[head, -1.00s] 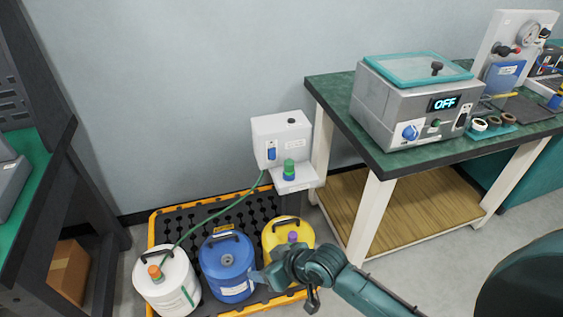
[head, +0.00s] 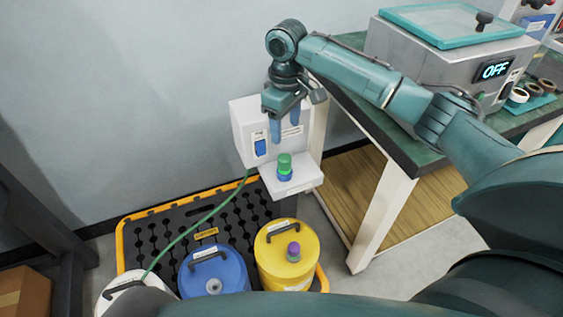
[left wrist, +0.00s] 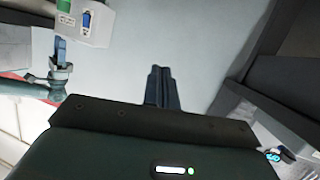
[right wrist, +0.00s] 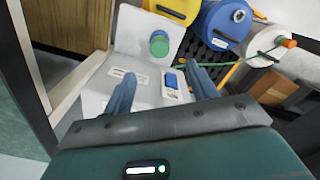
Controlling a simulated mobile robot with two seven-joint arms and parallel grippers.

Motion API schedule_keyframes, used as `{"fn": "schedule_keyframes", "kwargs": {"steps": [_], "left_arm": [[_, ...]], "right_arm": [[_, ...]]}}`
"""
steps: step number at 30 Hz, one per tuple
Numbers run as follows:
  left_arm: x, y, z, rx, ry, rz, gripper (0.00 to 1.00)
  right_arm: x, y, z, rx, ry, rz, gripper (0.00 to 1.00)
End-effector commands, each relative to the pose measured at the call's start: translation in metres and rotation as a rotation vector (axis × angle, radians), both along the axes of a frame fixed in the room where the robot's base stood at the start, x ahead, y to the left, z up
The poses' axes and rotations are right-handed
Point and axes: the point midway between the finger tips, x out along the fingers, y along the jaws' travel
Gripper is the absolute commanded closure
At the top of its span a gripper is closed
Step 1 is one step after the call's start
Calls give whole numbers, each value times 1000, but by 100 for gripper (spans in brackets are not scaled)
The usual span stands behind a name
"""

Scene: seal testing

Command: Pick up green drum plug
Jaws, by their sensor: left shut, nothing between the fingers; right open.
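The green drum plug (head: 285,160) stands upright in a blue base (head: 285,175) on the small white shelf of the wall box (head: 250,128). In the right wrist view the green plug (right wrist: 160,42) lies beyond the fingertips, between their lines. My right gripper (head: 284,139) is open and empty, fingers pointing down, a little above the plug in the head view and not touching it. My left gripper (left wrist: 157,72) is shut and empty in the left wrist view. I cannot make out its fingers in the head view.
A yellow drum (head: 280,258) with a purple plug (head: 294,252), a blue drum (head: 228,272) and a white drum (head: 118,290) stand on a yellow-edged black pallet (head: 150,232). A green hose (head: 205,218) runs to the box. A green-topped bench (head: 408,150) stands at right.

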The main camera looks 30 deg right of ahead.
Motion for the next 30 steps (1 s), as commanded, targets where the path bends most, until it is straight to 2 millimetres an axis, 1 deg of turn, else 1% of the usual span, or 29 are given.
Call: {"fn": "schedule_keyframes", "kwargs": {"steps": [1,3,7,9,14,21,24,30], "left_arm": [[-1,1,-1,1,-5,1,100],[-1,2,-1,3,-15,3,100],[-2,3,0,6,-28,6,100],[-2,4,1,7,-34,7,100],[-3,4,1,9,-38,6,100],[0,0,-11,29,-34,-11,100],[1,-2,-13,35,-35,-16,100],[0,-2,-16,44,-26,-23,100]], "right_arm": [[-1,0,-14,-1,4,0,42],[-1,0,-28,-1,3,-1,42],[0,0,-49,-1,2,0,42],[0,0,-56,0,0,0,42],[1,0,-66,0,-1,1,42],[3,0,-101,-1,0,1,42],[3,0,-111,0,-1,2,42],[3,0,-113,0,-2,2,42]]}}
